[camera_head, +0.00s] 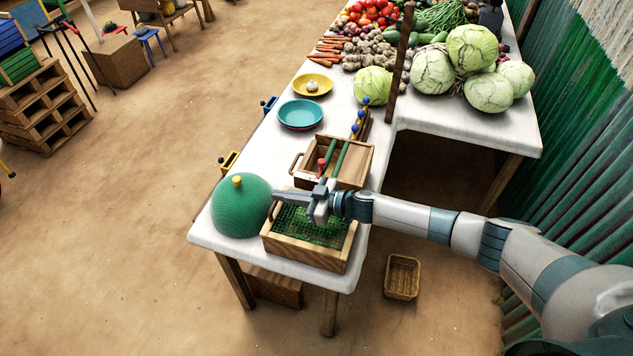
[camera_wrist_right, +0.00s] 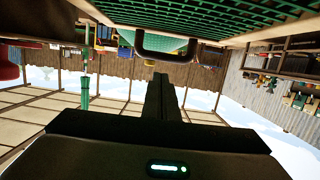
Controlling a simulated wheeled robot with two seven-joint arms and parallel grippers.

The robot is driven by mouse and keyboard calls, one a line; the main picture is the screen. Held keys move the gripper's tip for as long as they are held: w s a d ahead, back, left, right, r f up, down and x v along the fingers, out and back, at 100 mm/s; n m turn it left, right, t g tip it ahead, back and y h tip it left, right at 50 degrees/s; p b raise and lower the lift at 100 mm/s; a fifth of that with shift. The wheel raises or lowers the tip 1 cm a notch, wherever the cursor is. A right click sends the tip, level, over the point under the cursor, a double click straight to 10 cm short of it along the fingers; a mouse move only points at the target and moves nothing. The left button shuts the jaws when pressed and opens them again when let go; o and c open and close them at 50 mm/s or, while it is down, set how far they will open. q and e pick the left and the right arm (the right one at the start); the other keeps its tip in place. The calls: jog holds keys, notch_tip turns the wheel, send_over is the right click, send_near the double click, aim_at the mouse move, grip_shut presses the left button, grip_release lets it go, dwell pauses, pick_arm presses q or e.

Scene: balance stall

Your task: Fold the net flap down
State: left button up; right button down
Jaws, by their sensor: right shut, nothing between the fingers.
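The wooden crate (camera_head: 352,240) stands at the front end of the white table, with green netting (camera_head: 308,233) showing inside its rim. In the right wrist view, green netting (camera_wrist_right: 200,12) in a wooden frame (camera_wrist_right: 268,33) spans the top, and a dark handle (camera_wrist_right: 150,54) shows below it. I cannot tell the flap's exact angle. My right gripper (camera_head: 275,198) is shut and empty over the crate's far side, pointing left; its dark fingers (camera_wrist_right: 163,92) show close together. It hides part of the crate's far rim. My left gripper is not in view.
A green dome (camera_head: 239,212) with a yellow knob stands left of the crate, close to my fingertips. A wooden box (camera_head: 352,165) with a red-knobbed part is behind. A teal plate (camera_head: 300,114) and yellow plate (camera_head: 325,85) stand farther back; a basket (camera_head: 402,277) is on the ground.

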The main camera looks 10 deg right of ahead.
jog(key=s+d+r, duration=0.4)
jog(key=d+r, duration=0.3)
jog(key=r, duration=0.1)
jog(key=shift+s+d+b, duration=0.25)
jog(key=shift+s+b, duration=0.15)
dwell(0.5)
